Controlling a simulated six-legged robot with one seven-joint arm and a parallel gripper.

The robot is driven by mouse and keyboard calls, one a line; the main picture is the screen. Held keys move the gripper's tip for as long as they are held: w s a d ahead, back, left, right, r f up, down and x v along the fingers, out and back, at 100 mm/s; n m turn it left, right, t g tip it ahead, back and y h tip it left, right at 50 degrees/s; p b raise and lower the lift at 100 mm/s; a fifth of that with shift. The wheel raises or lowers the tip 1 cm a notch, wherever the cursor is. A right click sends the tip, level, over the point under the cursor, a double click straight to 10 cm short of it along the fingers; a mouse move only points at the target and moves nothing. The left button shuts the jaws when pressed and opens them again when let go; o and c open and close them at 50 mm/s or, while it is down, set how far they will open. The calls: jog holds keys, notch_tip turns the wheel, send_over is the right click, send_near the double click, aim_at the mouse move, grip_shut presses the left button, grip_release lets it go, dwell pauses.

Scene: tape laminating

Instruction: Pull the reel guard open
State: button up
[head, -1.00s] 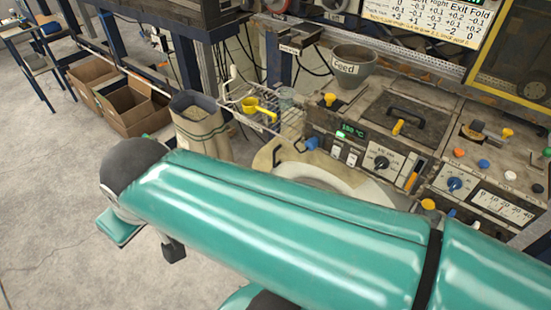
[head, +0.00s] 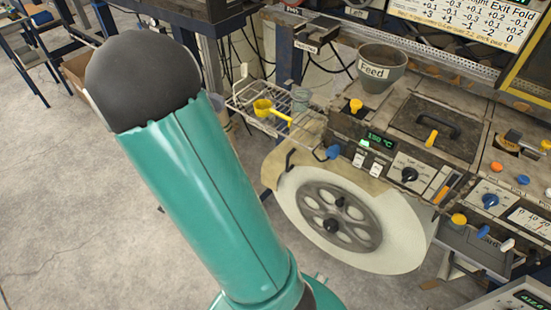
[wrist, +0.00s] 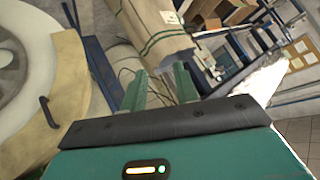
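The reel guard (head: 300,152) is a tan curved panel along the upper left of the large white reel (head: 408,235), below the machine front. A dark handle (head: 288,160) stands on its left part. The wrist view shows the guard (wrist: 70,75) at the left, partly beside the white reel (wrist: 25,50), with the dark handle (wrist: 47,112) on it. My gripper (wrist: 160,88) has two green fingers apart with nothing between them. It is to the right of the guard and handle, not touching them in that view. In the head view my gripper is hidden or out of frame.
The control panel (head: 385,148) with knobs and a feed cup (head: 380,70) is above the reel. A wire rack (head: 262,95) holding a yellow scoop (head: 268,110) juts out at the upper left of the guard.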

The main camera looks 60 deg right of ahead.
jog(key=s+d+f+m+g+h, duration=0.2)
jog(key=s+d+f+h, duration=0.1)
jog(key=s+d+f, duration=0.25)
jog(key=m+g+h, duration=0.1)
jog(key=g+h, duration=0.4)
jog(key=h, duration=0.3)
send_near(287, 164)
jog(key=d, duration=1)
jog(key=shift+w+d, duration=0.15)
jog(key=shift+d, duration=0.15)
grip_shut()
